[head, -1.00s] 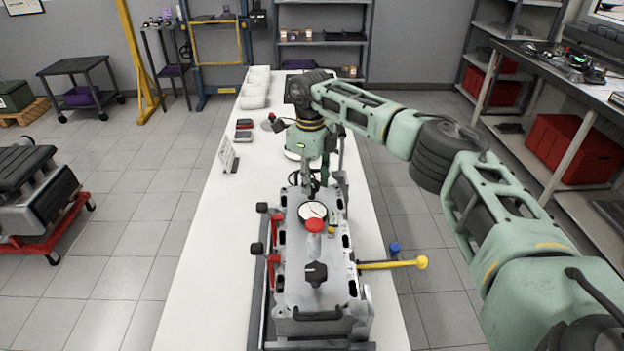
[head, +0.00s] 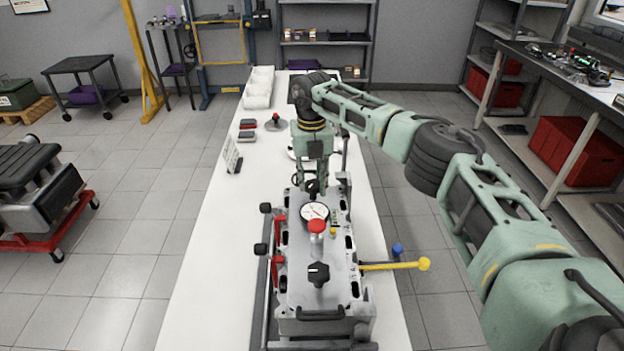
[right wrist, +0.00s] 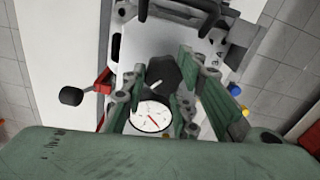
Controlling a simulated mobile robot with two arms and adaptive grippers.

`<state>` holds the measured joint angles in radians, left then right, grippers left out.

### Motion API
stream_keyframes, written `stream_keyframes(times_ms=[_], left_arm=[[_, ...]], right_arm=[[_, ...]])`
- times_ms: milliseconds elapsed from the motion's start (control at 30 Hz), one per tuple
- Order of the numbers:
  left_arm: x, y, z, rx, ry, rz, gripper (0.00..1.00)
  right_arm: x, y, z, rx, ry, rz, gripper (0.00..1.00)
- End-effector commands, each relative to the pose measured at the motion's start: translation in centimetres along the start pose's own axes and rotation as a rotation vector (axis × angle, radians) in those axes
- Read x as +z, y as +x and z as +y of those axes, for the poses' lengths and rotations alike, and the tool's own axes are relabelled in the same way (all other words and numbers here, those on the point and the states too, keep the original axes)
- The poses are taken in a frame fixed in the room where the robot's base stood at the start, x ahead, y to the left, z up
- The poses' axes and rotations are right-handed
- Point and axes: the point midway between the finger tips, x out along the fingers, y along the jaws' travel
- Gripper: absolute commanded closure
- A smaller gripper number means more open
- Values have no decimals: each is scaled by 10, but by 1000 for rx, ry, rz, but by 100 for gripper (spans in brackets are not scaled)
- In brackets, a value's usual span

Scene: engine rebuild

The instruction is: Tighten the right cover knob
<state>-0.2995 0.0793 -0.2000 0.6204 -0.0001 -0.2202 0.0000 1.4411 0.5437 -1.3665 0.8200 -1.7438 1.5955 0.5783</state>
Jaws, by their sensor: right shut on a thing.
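The engine cover assembly (head: 292,272) lies on the long white bench. A black lobed knob (head: 318,274) with a white mark stands at its near end, free of any gripper. My right gripper (head: 310,186) points down at the far end of the cover. In the right wrist view its fingers (right wrist: 163,88) are shut on another black knob (right wrist: 166,72), beside the white dial gauge (right wrist: 152,115). My left gripper is not in view.
A red-topped post (head: 316,228) stands near the gauge. A yellow-ended lever (head: 395,265) and a blue knob (head: 397,250) stick out on the right. Black-ended red clamps (head: 274,270) are on the left.

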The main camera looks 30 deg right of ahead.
Motion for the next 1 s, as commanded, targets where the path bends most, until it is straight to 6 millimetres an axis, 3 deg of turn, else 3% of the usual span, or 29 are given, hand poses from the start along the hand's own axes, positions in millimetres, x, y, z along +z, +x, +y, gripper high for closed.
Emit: stream_keyframes(times_ms=[600,1000], left_arm=[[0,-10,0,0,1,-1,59],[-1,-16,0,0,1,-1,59]], right_arm=[[6,-3,-2,0,581,-5,99],[7,-3,-4,1,851,-6,99]])
